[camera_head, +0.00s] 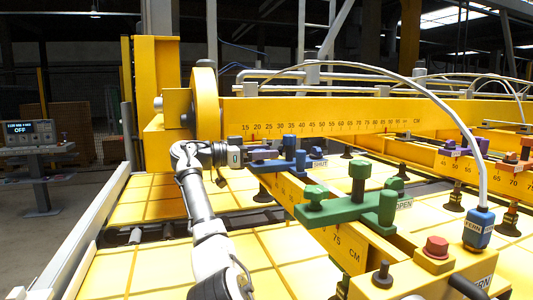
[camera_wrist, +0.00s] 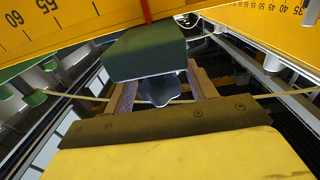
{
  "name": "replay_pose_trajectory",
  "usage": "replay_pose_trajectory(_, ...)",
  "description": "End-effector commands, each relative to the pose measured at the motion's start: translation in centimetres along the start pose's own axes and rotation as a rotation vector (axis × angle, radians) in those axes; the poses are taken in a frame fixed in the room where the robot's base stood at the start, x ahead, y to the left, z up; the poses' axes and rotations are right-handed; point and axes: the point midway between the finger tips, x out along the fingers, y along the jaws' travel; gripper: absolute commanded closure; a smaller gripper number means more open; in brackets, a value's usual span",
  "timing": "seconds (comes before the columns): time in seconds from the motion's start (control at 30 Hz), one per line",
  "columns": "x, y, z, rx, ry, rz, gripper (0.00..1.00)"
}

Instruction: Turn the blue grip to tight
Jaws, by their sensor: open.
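The blue grip (camera_head: 289,144) is an upright knob on a blue clamp body on the yellow beam, left of the green grip in the head view. A small white label (camera_head: 320,163) beside it is too small to read. The gripper is open; nothing is seen clamped.
A green grip (camera_head: 358,178) with an OPEN label stands close on the right. A blue pendant box (camera_head: 479,228) hangs on a white cable. A red button (camera_head: 436,247) is at front right. A ruled yellow beam (camera_head: 330,118) crosses behind. A console (camera_head: 30,133) reads OFF.

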Motion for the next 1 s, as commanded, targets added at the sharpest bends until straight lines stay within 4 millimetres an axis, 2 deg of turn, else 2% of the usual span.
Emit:
replay_pose_trajectory(0.3, -7.1, 0.0, 0.1, 0.000, 0.001, -0.004, 0.44)
replay_pose_trajectory(0.5, -10.8, 0.0, -0.1, -0.001, 0.000, -0.003, 0.44)
replay_pose_trajectory(0.7, -12.7, 0.0, -0.1, 0.000, 0.001, -0.001, 0.44)
replay_pose_trajectory(1.0, -12.9, 0.0, 0.0, 0.001, 0.001, 0.000, 0.44)
